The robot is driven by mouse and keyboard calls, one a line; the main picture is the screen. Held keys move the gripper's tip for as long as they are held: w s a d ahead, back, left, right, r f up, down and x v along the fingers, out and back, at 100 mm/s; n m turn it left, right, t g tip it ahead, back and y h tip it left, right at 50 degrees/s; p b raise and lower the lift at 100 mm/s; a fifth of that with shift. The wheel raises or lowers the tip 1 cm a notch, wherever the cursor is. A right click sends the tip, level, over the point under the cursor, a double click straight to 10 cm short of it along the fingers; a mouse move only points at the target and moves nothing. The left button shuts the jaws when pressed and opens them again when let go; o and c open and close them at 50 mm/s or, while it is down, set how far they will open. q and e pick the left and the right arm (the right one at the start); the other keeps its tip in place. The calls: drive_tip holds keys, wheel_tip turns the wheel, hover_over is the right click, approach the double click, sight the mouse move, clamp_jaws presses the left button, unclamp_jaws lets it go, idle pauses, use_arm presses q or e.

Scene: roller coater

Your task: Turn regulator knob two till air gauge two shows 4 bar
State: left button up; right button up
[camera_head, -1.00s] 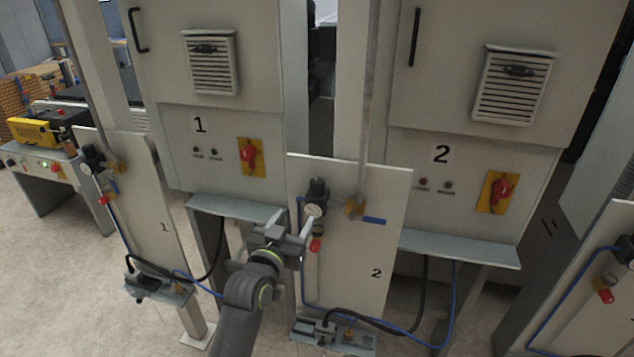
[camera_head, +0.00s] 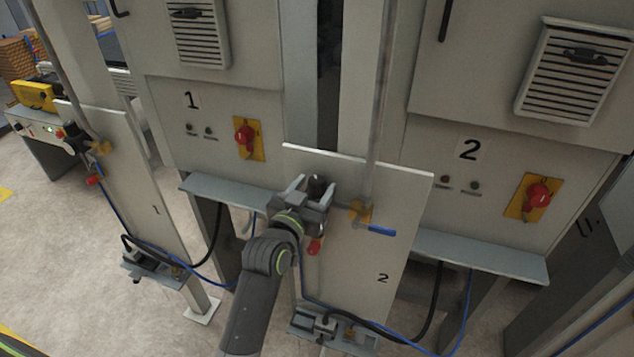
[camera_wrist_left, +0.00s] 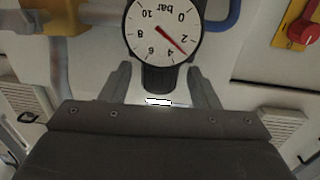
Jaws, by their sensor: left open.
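Regulator knob two is the black knob (camera_head: 317,187) near the top of panel 2 (camera_head: 398,215) in the head view. In the left wrist view the black knob (camera_wrist_left: 158,80) sits below air gauge two (camera_wrist_left: 163,30), a round white dial seen upside down. Its red needle points between 2 and 4 bar. My left gripper (camera_head: 313,187) is open, with one finger on each side of the knob. The wrist view shows its fingers (camera_wrist_left: 158,72) apart from the knob, with gaps. In the head view my gripper hides the gauge. My right gripper is out of view.
A yellow fitting with a blue lever (camera_head: 376,230) is right of the knob. A red-tipped part (camera_head: 314,246) hangs below my gripper. Cabinet 2 has a red switch (camera_head: 538,194). Panel 1 (camera_head: 130,170) stands left. Hoses run along the panel bottoms.

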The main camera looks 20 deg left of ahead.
use_arm(q)
drive_tip(key=shift+s+r, duration=0.2)
drive_tip(key=shift+s, duration=0.25)
drive_tip(key=shift+c, duration=0.2)
drive_tip(key=shift+s, duration=0.1)
drive_tip(key=shift+c, duration=2.4)
drive_tip(key=c, duration=0.4)
drive_tip(key=shift+c, duration=0.2)
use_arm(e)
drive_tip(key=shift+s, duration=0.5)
use_arm(q)
drive_tip(key=shift+a, duration=0.1)
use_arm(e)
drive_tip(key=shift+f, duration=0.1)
